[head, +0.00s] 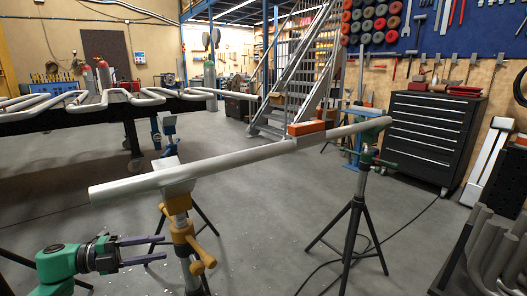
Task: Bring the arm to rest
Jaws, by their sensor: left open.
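My left gripper (140,250) shows at the lower left of the head view, on a green and black wrist. Its two dark fingers are apart with nothing between them. It points right, below the left end of a long straight grey tube (235,161) and left of the nearer stand. My right gripper is not in view. The tube lies across two tripod stands, the nearer one (184,240) with a yellow clamp and the farther one (357,215) with a green head. An orange block (306,128) sits on the tube right of its middle.
A dark table (60,122) at the left carries bent serpentine tubes (100,98). A black drawer cabinet (430,135) stands at the right. Bent tubes (495,250) stand in a rack at the lower right. A cable lies on the floor near the farther tripod. Metal stairs rise behind.

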